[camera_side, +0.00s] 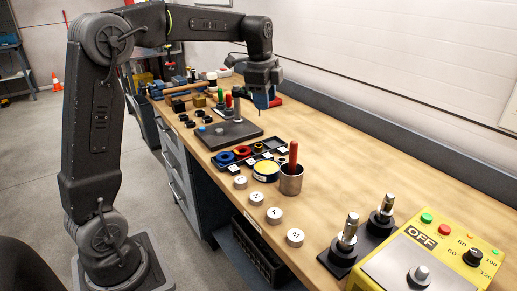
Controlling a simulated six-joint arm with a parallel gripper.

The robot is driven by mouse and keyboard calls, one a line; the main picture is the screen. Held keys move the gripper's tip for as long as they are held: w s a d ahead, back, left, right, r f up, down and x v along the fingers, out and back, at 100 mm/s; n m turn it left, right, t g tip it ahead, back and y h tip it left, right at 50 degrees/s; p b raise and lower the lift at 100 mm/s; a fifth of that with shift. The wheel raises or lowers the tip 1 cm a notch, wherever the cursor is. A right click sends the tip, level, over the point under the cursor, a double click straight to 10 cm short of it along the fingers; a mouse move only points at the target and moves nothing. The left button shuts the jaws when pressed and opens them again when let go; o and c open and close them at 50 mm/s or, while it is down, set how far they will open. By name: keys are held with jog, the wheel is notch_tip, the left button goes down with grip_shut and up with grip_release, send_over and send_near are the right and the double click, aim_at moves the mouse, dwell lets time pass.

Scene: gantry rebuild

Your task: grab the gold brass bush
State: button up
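A black compartment tray (228,168) lies on the bench and holds a blue ring (225,158), a red ring (243,151) and a small gold ring (258,147), which looks like the brass bush. The gold ring is very small in the picture, so its shape is hard to make out. My gripper (262,90) hangs above the bench, behind the tray and well clear of it. I see nothing held in it, but its fingers are too small and dark to tell whether they are open.
White lettered discs (274,215) line the front edge. Metal posts (348,232) and a yellow control box (435,262) are nearer. The bench's right middle is clear.

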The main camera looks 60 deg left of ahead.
jog(key=w+a+f+m+g, duration=0.1)
jog(key=w+a+f+m, duration=0.3)
jog(key=a, duration=0.3)
jog(key=m+g, duration=0.1)
jog(key=m, duration=0.1)
send_over(259, 144)
jog(key=d, duration=0.1)
notch_tip(259, 144, down, 6)
jog(key=shift+h, duration=0.3)
jog(key=f, duration=0.8)
jog(key=shift+s+d, duration=0.1)
jog(key=shift+s, duration=0.25)
jog(key=shift+a+f, duration=0.2)
jog(key=shift+f, duration=2.4)
jog(key=c, duration=0.6)
